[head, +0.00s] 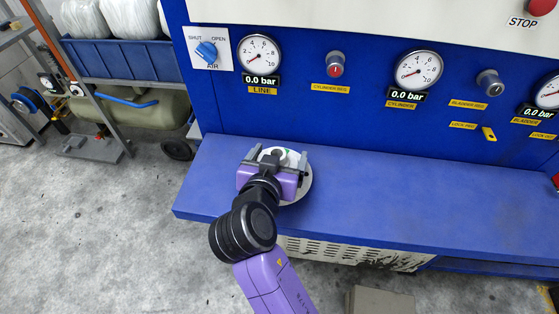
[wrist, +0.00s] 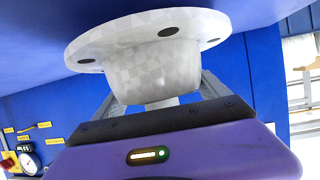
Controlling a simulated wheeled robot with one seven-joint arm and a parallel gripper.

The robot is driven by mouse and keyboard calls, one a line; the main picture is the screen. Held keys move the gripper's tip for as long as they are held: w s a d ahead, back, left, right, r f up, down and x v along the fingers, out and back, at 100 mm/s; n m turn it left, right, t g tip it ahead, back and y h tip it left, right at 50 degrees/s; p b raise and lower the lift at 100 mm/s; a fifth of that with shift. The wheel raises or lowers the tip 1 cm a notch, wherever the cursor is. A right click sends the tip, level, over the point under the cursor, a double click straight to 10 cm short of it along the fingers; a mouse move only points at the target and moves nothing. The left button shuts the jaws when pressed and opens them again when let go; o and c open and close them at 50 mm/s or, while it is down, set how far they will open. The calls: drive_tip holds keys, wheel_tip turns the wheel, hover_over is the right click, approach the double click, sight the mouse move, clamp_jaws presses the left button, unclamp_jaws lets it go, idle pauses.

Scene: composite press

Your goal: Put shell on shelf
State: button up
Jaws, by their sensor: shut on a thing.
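The shell (wrist: 150,72) is a pale, round, flanged cup with dark holes in its flange. In the wrist view it sits between the fingers of my gripper (wrist: 162,95), which is shut on it. In the head view the shell (head: 306,186) shows as a pale rim, partly hidden behind my purple gripper (head: 278,160). The gripper and shell are over the left part of the blue shelf (head: 400,205) in front of the press panel. I cannot tell whether the shell touches the shelf.
The blue press panel (head: 300,110) with gauges and knobs rises behind the shelf. The shelf to the right is clear. A metal cart (head: 105,112) with a blue bin (head: 120,60) stands at the left. A grey-brown box (head: 380,301) is on the floor in front.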

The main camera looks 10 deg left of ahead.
drive_tip(key=shift+f, duration=1.2)
drive_tip(key=shift+f, duration=0.15)
drive_tip(key=o, duration=1.5)
drive_tip(key=shift+r, duration=0.2)
drive_tip(key=b+v, duration=0.2)
drive_tip(key=v, duration=1)
drive_tip(key=shift+f, duration=0.1)
